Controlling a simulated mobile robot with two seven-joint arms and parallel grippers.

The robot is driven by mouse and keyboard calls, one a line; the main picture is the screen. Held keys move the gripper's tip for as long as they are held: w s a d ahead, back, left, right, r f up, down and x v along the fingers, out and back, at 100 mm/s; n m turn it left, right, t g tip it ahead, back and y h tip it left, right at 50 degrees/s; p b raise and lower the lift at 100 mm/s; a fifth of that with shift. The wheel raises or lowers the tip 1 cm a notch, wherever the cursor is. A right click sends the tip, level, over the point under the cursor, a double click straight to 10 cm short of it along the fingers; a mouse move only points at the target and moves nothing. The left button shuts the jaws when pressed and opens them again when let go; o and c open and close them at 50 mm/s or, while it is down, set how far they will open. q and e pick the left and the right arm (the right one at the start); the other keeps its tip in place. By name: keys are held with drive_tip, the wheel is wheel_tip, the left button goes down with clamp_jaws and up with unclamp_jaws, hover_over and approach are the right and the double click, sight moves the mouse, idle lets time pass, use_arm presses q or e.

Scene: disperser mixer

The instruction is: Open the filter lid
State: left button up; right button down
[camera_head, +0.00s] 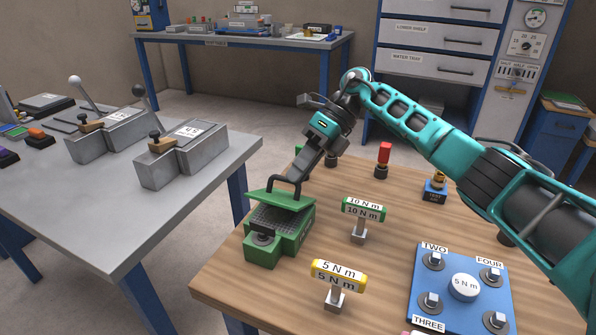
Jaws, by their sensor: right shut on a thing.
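The filter is a green box (278,245) near the left edge of the wooden table. Its green lid (278,197) is tilted up from the box, and a dark grid surface shows below it. A dark round knob (263,235) sits on the front of the box. My right gripper (285,185) reaches down from the upper right, its dark fingers at the lid's upper side. It is shut on the lid or a dark handle there; the exact contact is small and partly hidden. My left gripper is not in view.
A green 10 N m tool (363,210) and a yellow 5 N m tool (338,277) stand right of the filter. A blue bolt plate (448,290) lies at front right. A grey table (100,215) with levers stands left, across a gap.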

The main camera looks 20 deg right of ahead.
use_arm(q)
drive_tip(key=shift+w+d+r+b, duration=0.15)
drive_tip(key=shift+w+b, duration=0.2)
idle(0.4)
